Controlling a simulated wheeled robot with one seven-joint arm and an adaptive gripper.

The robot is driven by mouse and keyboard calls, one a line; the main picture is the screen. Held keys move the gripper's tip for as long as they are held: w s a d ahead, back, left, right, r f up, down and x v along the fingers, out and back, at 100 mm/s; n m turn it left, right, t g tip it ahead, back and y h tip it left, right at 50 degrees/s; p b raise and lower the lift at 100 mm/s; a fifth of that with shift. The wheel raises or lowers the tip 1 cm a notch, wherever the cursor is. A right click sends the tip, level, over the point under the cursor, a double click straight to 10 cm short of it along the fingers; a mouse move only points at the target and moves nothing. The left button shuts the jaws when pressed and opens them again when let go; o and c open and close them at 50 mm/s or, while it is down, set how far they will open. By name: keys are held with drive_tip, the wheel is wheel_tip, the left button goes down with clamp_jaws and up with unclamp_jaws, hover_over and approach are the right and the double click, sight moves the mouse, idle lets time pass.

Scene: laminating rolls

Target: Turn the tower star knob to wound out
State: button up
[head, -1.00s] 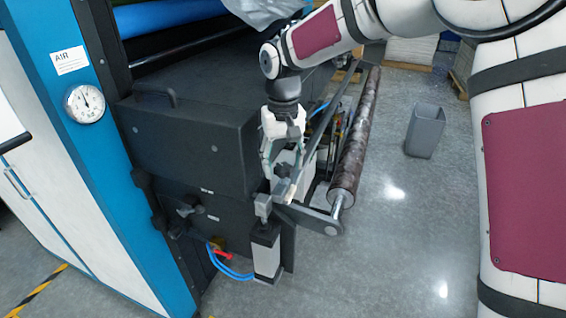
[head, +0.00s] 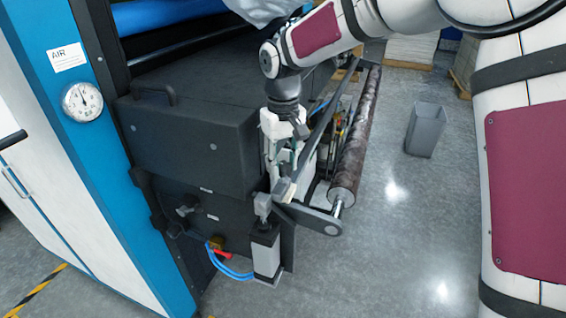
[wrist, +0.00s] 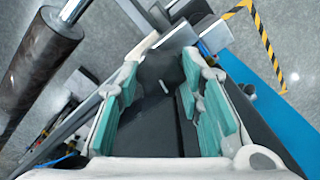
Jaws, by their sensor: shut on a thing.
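The tower star knob (wrist: 161,72) is a dark, lobed shape between my fingers in the wrist view, with a short pale mark on it. In the head view my fingers hide it. My gripper (head: 281,180) points down at the near right corner of the dark machine housing, and its green-padded fingers (wrist: 166,88) are shut on the knob from both sides. The knob's lower part and the tower's top are largely covered, so I cannot tell its exact turn position.
A grey bin (head: 425,130) stands on clear floor further right.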

sight(283, 165)
drive_tip(key=shift+n, duration=1.1)
drive_tip(key=o, duration=1.2)
drive_tip(key=shift+c, duration=0.2)
wheel_tip(283, 165, up, 12)
